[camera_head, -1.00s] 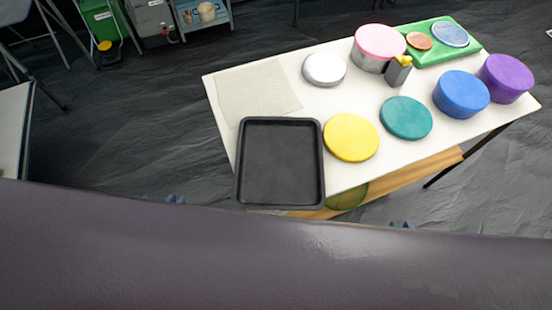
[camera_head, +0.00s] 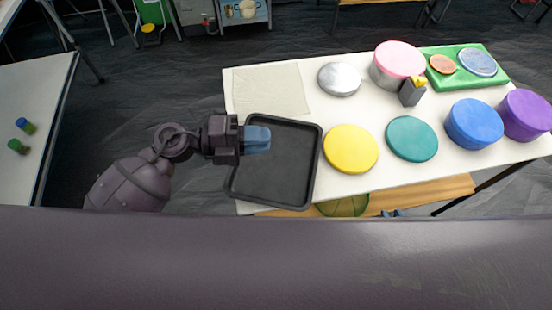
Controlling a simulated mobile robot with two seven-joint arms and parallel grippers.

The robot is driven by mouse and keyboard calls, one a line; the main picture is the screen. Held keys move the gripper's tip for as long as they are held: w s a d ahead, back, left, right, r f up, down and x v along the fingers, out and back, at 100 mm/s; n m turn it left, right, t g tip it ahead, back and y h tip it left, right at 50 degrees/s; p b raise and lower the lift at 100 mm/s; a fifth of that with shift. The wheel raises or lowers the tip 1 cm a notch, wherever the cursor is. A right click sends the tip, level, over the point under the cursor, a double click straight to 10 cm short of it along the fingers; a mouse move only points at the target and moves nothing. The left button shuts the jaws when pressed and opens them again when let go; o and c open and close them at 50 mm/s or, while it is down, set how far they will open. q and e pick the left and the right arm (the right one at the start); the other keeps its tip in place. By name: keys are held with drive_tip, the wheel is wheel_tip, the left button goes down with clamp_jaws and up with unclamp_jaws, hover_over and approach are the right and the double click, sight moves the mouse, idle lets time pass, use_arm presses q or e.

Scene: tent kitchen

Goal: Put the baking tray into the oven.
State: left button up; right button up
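The black rectangular baking tray (camera_head: 275,175) lies flat and empty on the white table, along its near left edge. My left gripper (camera_head: 257,139), with blue fingertips, is over the tray's upper left part and hides some of its rim. Its fingers overlap in this view, so their opening and any contact with the tray are unclear. The oven is not identifiable in view.
The white table (camera_head: 300,62) also holds a pale cloth (camera_head: 272,90), a yellow disc (camera_head: 350,149), a teal disc (camera_head: 412,138), and blue (camera_head: 474,124) and purple (camera_head: 525,115) round containers. Another table (camera_head: 35,95) stands left, with dark floor between.

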use_arm(q)
drive_tip(key=w+a+f+m+g+y, duration=0.2)
drive_tip(key=w+a+f+m+y, duration=0.35)
drive_tip(key=a+y, duration=0.65)
drive_tip(key=d+f, duration=0.1)
drive_tip(key=f, duration=0.2)
drive_tip(key=d+f+y, duration=0.1)
drive_tip(key=d+f, duration=0.1)
drive_tip(key=f, duration=0.1)
drive_tip(key=d+f+y+b, duration=0.1)
drive_tip(key=d+f, duration=0.1)
drive_tip(key=f, duration=0.1)
drive_tip(key=shift+w+d+f, duration=0.1)
drive_tip(key=shift+d+f, duration=0.1)
drive_tip(key=shift+f, duration=0.05)
drive_tip(key=shift+r, duration=0.1)
drive_tip(key=shift+c, duration=0.3)
clamp_jaws()
